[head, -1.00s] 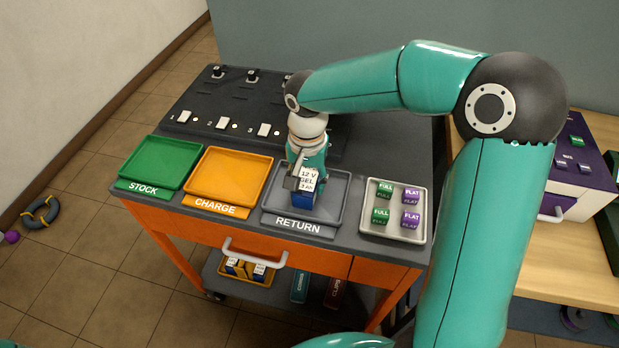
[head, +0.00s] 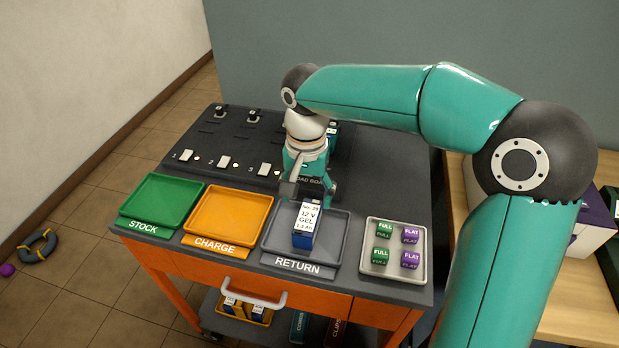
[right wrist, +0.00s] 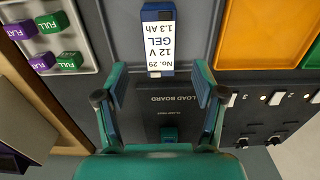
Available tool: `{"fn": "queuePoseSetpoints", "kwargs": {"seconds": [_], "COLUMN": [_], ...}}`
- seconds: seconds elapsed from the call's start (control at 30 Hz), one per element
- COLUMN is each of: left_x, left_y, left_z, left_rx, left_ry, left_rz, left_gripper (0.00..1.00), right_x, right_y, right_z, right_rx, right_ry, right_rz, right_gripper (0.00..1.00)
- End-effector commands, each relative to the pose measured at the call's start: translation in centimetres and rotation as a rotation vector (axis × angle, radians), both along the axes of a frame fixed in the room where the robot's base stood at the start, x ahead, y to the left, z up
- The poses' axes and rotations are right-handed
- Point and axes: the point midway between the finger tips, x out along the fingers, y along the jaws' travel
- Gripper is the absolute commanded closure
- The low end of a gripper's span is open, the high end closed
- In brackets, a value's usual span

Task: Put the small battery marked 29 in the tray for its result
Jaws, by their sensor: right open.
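The green STOCK tray (head: 160,203) and the orange CHARGE tray (head: 228,216) are empty. My left gripper is not in view.
A pale tray (head: 396,270) of green FULL and purple FLAT blocks stands right of RETURN. More batteries sit in a bin (head: 262,318) on the lower shelf. A wooden bench (head: 575,290) is at right.

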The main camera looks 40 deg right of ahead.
Motion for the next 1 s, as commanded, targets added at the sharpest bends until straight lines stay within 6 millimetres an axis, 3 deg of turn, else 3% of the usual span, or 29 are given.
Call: {"fn": "queuePoseSetpoints", "kwargs": {"seconds": [0.1, 0.23, 0.83, 1.0], "left_x": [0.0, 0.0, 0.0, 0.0], "left_y": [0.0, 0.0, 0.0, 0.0], "left_z": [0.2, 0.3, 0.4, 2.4], "left_rx": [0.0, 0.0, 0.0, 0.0], "left_ry": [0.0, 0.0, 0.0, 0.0], "left_rz": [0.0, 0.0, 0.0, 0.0], "left_gripper": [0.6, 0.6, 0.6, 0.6], "right_x": [0.1, 0.0, 0.0, 0.0], "right_y": [0.0, 0.0, 0.0, 0.0], "right_z": [2.1, 3.2, 3.7, 5.7], "right_rx": [0.001, 0.001, 0.0, 0.0], "right_ry": [-0.003, -0.002, 0.0, 0.0], "right_rz": [0.0, 0.0, -0.001, -0.001], "right_gripper": [0.31, 0.31, 0.31, 0.31]}}
